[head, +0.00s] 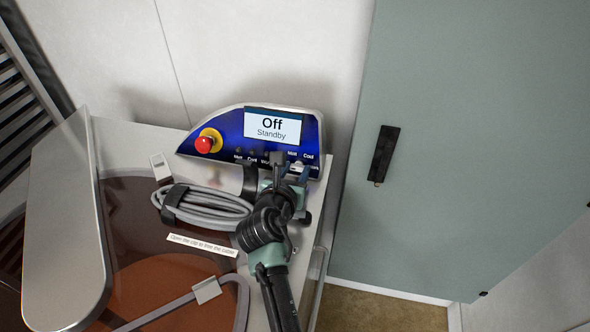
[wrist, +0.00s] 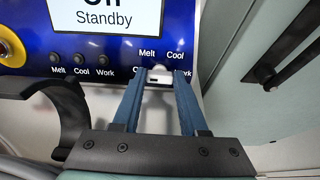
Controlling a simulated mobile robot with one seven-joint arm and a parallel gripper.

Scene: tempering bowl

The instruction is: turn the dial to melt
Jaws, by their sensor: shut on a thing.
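The blue control panel (head: 228,148) stands at the back of the machine, and its screen (head: 272,128) reads "Off, Standby". In the wrist view a pale dial (wrist: 159,73) sits at the panel's lower edge. The labels "Melt" and "Cool" are above it, and partly covered labels, one of them "Work", are at its sides. My gripper (wrist: 160,80) has its two blue fingers on either side of the dial and is shut on it. The dial's pointer cannot be made out. In the head view my gripper (head: 288,178) covers much of the panel's lower right.
A red stop button (head: 204,145) on a yellow ring is at the panel's left. Small knobs (wrist: 79,59) marked Melt, Cool and Work sit left of the dial. A coiled grey cable (head: 205,208) lies beside my arm. A grey-green door (head: 460,130) stands at right.

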